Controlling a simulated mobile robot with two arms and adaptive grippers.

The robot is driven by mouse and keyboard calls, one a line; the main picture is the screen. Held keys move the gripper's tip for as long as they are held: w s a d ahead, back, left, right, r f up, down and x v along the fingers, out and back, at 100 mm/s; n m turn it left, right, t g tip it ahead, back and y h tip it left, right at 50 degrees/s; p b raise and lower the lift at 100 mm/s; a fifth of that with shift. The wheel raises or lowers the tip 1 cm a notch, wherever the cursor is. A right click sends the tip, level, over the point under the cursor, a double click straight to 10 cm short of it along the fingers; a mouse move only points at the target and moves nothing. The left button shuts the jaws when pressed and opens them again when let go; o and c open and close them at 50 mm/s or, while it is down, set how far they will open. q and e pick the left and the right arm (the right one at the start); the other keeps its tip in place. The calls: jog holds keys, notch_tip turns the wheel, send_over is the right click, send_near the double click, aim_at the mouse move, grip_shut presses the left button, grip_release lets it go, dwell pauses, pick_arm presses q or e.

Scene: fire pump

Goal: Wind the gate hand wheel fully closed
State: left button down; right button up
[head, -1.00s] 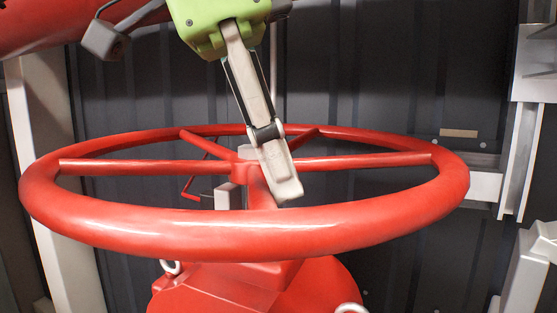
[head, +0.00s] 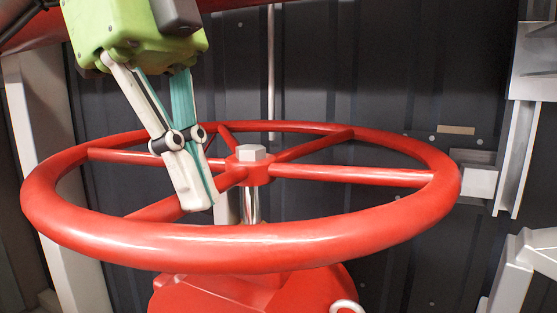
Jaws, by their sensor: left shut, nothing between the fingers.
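The red gate hand wheel (head: 240,255) lies nearly flat across the head view, with spokes running to a hub and a grey hex nut (head: 251,153) at its middle. Below the hub, a bright metal stem (head: 250,207) shows. My left gripper (head: 197,208) comes down from the upper left, its green body above the wheel. Its fingers are together with nothing between them, and the tips are inside the rim, left of the hub, in front of a spoke. Whether they touch the spoke, I cannot tell. My right gripper is out of view.
A red valve body (head: 255,292) sits under the wheel. A red pipe (head: 40,35) crosses the upper left. Pale posts stand at left (head: 55,180) and right (head: 520,150). A dark ribbed wall (head: 360,70) is behind.

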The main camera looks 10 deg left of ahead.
aim_at(113, 151)
pick_arm(q)
jog(key=shift+w+a+p, duration=1.25)
jog(key=shift+a, duration=1.45)
jog(key=shift+w+a+p, duration=1.2)
jog(key=shift+a, duration=1.45)
jog(key=shift+w+a+p, duration=1.25)
jog(key=shift+a, duration=1.45)
